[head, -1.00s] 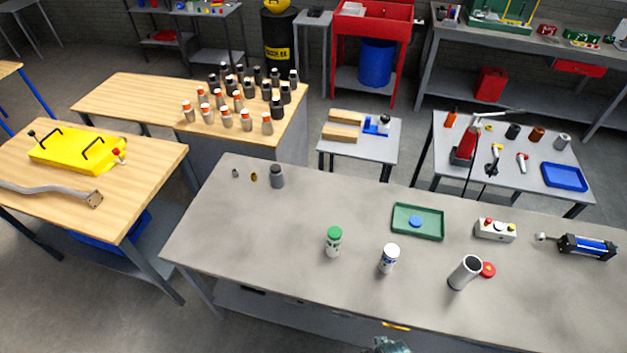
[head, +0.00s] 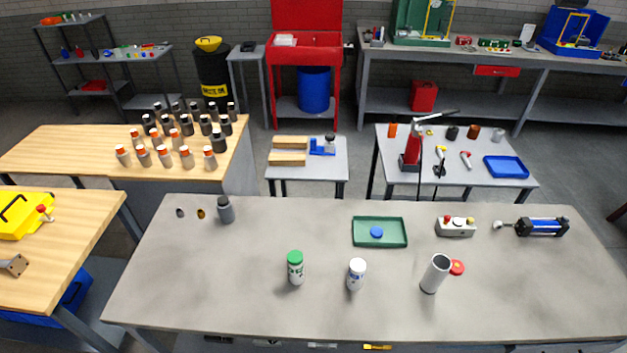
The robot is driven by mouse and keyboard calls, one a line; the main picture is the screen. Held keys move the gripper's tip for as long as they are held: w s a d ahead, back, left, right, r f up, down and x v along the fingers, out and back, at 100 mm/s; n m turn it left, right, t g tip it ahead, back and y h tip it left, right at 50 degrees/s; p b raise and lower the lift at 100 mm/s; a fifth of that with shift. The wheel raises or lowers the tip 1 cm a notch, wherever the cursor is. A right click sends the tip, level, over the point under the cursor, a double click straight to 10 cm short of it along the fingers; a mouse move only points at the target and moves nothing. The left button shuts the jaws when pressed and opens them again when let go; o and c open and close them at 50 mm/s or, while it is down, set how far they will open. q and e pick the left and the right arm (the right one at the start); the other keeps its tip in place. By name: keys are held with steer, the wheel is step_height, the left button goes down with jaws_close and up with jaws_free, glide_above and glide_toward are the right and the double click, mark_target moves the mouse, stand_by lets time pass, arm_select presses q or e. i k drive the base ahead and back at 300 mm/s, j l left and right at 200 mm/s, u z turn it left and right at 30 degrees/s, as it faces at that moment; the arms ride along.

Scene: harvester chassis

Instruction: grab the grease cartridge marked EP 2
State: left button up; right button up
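A white cartridge with a green cap and green marks (head: 295,270) stands upright on the grey table (head: 220,290). A white cartridge with a blue band (head: 356,276) stands upright to its right. Farther right is a grey, open-ended tube (head: 434,275), leaning slightly, with a round red piece (head: 457,268) beside it. The lettering is too small to read, so I cannot tell which cartridge is marked EP 2. Neither of my grippers is in view.
Behind the cartridges are a green tray (head: 364,242) with a blue disc, a button box (head: 455,228) and a blue-black cylinder (head: 541,227). A dark grey bottle (head: 225,210) stands at the back left. The table's front left is clear.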

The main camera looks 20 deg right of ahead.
mark_target(358, 265)
steer(key=z, duration=0.9)
